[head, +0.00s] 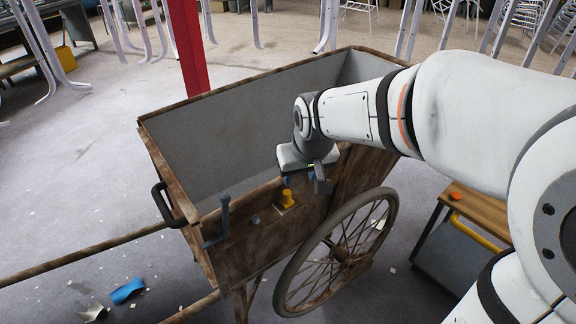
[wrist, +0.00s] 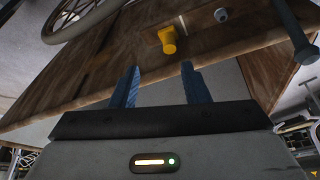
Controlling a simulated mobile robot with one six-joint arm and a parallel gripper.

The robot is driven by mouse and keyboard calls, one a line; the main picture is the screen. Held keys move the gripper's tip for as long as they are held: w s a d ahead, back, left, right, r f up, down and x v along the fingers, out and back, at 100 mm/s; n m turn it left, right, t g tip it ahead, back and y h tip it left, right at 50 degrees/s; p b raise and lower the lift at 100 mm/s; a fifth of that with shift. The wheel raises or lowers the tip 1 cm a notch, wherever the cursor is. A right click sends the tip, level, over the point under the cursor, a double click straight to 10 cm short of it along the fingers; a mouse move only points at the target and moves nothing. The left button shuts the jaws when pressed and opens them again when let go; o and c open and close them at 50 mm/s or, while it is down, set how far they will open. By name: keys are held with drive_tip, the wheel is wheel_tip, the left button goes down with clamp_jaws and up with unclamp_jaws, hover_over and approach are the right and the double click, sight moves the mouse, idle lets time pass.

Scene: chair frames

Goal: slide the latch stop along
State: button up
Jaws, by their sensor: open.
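A yellow knob (head: 287,198) sits on a small pale plate on the wooden side of the cart; I cannot tell for sure that it is the latch stop. In the wrist view the yellow knob (wrist: 168,42) is just beyond my fingertips, apart from them. My gripper (wrist: 160,68) is open and empty, its two blue fingers spread. A round grey-blue knob (head: 255,220) and an upright blue-grey lever (head: 225,215) are to the left of the yellow knob on the same board.
The wooden cart (head: 165,160) has an open grey bin, a black handle (head: 167,204) and a spoked wheel (head: 335,255) below the board. A small wooden-topped table (head: 475,212) stands at the right. A red post (head: 187,50) rises behind.

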sight(287, 193)
drive_tip(key=x, duration=0.3)
drive_tip(key=a+b+x, duration=0.1)
drive_tip(key=x, duration=0.3)
drive_tip(key=b+x, duration=0.1)
drive_tip(key=x, duration=0.3)
drive_tip(key=shift+w+a+r, duration=0.2)
drive_tip(key=shift+w+a, duration=0.05)
drive_tip(key=shift+a, duration=0.15)
clamp_jaws()
